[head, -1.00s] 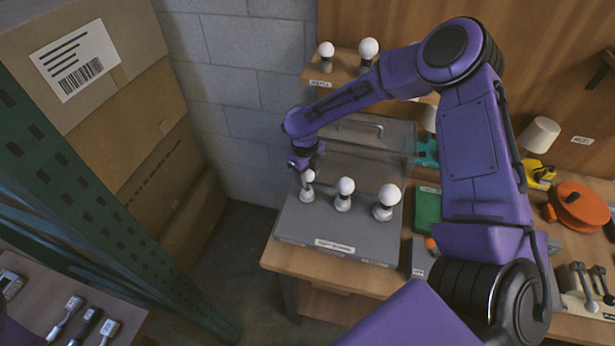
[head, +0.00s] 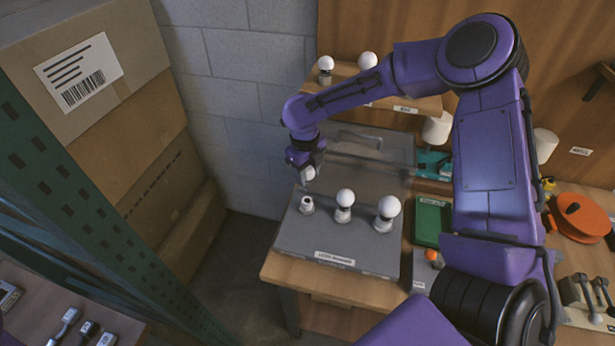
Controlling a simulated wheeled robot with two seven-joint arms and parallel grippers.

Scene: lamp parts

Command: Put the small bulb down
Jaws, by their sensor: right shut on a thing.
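The small white bulb (head: 308,174) is in the fingers of my right gripper (head: 306,165), which is shut on it. The bulb hangs just above an empty socket (head: 306,205) at the left of the grey case (head: 350,240), with a visible gap between them. The fingers are partly hidden by the wrist. On the same case a medium bulb (head: 344,198) and a larger bulb (head: 388,207) stand upright in their sockets, to the right of the empty one. My left gripper is not in view.
A wooden shelf (head: 420,106) behind holds two more bulbs. A green box (head: 431,221), an orange reel (head: 582,216) and white lampshades (head: 437,128) lie to the right. Stacked cardboard boxes (head: 130,150) and a green rack post (head: 90,210) stand at the left.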

